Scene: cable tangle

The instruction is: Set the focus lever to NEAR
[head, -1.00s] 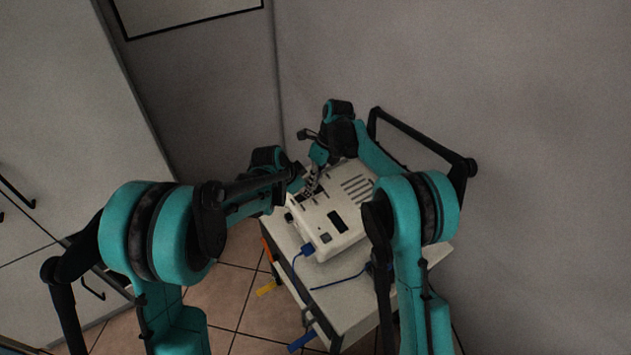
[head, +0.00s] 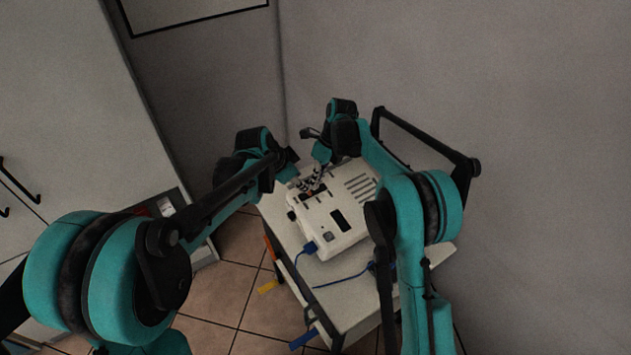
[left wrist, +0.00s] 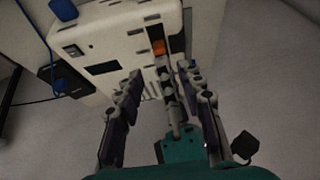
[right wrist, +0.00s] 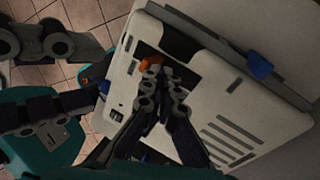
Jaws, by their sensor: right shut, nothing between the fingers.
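A white box-shaped device (head: 325,238) with slots and a dark window lies on a small table. An orange lever tip (left wrist: 158,47) shows at a dark slot in its top; it also shows in the right wrist view (right wrist: 150,64). The lever's markings cannot be read. My right gripper (right wrist: 157,76) is shut and empty, its fingertips right beside the orange tip; whether they touch it I cannot tell. My left gripper (left wrist: 162,75) is open, its fingers spread above the device's edge.
A blue plug (head: 309,248) with a cable sits at the device's front. Another blue cable (head: 340,278) lies on the white table (head: 350,300). A grey wall (head: 540,160) stands close behind and to the right. White cabinets (head: 70,100) stand at the left.

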